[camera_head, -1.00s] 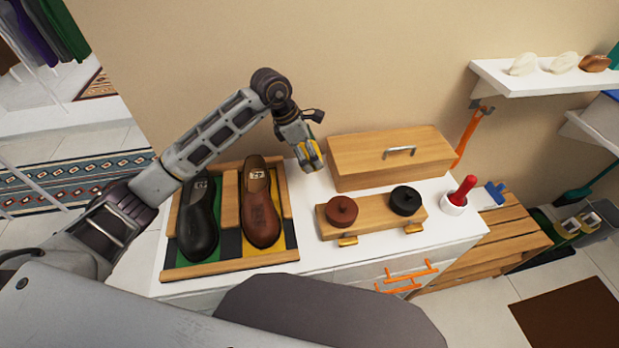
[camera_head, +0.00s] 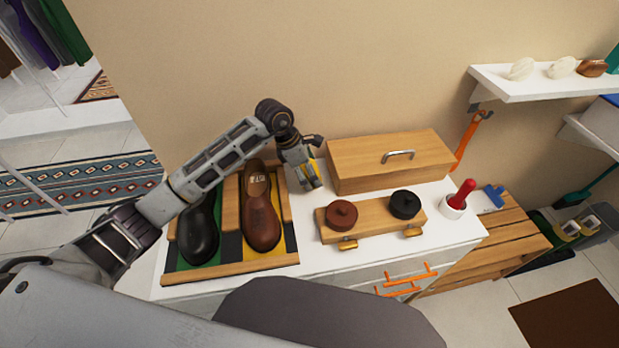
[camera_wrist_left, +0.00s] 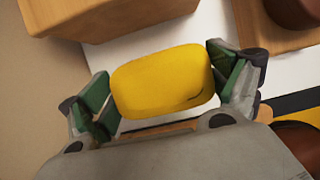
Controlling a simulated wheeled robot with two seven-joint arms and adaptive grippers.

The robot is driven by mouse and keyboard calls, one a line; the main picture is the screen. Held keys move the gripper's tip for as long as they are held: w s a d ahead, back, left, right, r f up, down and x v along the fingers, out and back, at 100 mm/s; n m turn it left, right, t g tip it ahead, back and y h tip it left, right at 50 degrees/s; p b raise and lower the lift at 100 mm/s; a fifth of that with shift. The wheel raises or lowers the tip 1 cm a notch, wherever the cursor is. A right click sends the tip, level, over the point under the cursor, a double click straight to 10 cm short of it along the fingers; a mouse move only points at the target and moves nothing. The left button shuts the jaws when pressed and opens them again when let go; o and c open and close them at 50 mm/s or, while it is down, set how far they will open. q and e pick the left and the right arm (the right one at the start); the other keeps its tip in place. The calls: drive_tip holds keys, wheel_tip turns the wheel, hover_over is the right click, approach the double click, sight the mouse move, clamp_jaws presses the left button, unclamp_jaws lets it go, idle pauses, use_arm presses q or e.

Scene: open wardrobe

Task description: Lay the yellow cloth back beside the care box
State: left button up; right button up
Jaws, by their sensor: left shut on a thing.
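My left gripper (camera_head: 311,184) is just left of the wooden care box (camera_head: 385,166), low over the white cabinet top. In the left wrist view its green-padded fingers are shut on the yellow cloth (camera_wrist_left: 163,80), a rounded folded pad. In the head view the cloth (camera_head: 315,166) is mostly hidden by the gripper. I cannot tell whether the cloth touches the top. My right gripper is not in view.
A tray with a black shoe (camera_head: 198,232) and a brown shoe (camera_head: 261,216) lies on the left. A wooden stand (camera_head: 370,225) holds a brown tin (camera_head: 341,213) and a black tin (camera_head: 405,203). A white cup (camera_head: 453,207) with a red-handled tool stands on the right.

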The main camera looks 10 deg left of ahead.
use_arm(q)
drive_tip(key=shift+f, duration=1.6)
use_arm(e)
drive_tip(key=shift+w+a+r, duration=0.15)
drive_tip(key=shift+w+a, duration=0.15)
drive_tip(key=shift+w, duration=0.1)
use_arm(q)
drive_tip(key=shift+f, duration=0.15)
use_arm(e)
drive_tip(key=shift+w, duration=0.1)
use_arm(q)
drive_tip(key=o, duration=0.6)
drive_tip(key=shift+o, duration=0.2)
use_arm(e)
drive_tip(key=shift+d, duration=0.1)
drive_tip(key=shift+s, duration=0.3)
